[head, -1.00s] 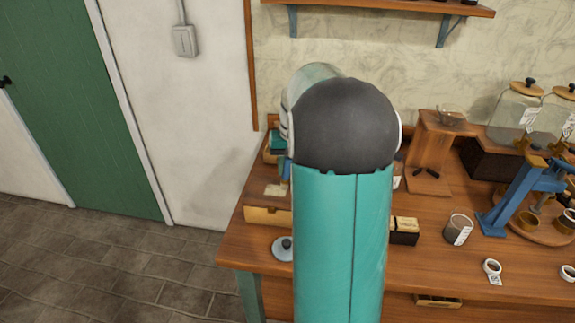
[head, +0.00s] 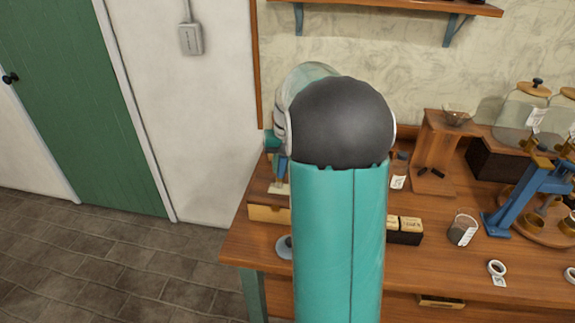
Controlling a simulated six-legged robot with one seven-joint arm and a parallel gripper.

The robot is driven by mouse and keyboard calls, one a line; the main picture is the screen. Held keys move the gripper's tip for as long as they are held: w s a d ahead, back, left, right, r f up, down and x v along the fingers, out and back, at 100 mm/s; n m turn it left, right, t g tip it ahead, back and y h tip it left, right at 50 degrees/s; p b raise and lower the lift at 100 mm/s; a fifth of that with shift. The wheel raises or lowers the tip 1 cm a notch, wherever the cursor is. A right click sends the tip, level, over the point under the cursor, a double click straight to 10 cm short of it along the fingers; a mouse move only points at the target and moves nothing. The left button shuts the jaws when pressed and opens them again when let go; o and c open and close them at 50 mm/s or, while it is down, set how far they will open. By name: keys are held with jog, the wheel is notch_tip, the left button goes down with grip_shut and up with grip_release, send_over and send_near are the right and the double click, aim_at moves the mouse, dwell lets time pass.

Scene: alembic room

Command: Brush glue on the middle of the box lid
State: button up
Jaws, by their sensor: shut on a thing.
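My own raised arm fills the middle of the head view and hides most of my gripper and its fingertips. Only a teal and blue sliver shows at the arm's left edge, above the table's left end, and I cannot make out what it holds. A light wooden box (head: 266,213) stands below that sliver at the table's left end, partly covered by the arm. A small pale patch (head: 279,188) shows above its front; I cannot tell what it is. No brush, glue or middle of a lid can be made out.
A round grey lid with a dark knob (head: 284,246) lies near the wooden table's (head: 240,250) front-left edge. Right of my arm are a black box with tan blocks (head: 404,237), a dark-filled glass (head: 462,230), a tape roll (head: 497,268), a wooden stand (head: 434,155) and a blue press (head: 525,195).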

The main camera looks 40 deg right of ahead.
jog(key=shift+w+a, duration=0.6)
jog(key=shift+w, duration=0.25)
jog(key=shift+s+d, duration=0.75)
jog(key=shift+s, duration=0.25)
jog(key=shift+s+d, duration=0.7)
jog(key=shift+s, duration=0.25)
jog(key=shift+s+a, duration=0.45)
jog(key=shift+a, duration=0.2)
jog(key=shift+w, duration=0.1)
jog(key=shift+w+a+f, duration=0.15)
jog(key=shift+w+a, duration=1.35)
jog(key=shift+w, duration=0.3)
jog(key=shift+s+d, duration=0.75)
jog(key=shift+s, duration=0.25)
jog(key=shift+s+d, duration=0.75)
jog(key=shift+s, duration=0.2)
jog(key=shift+w, duration=0.1)
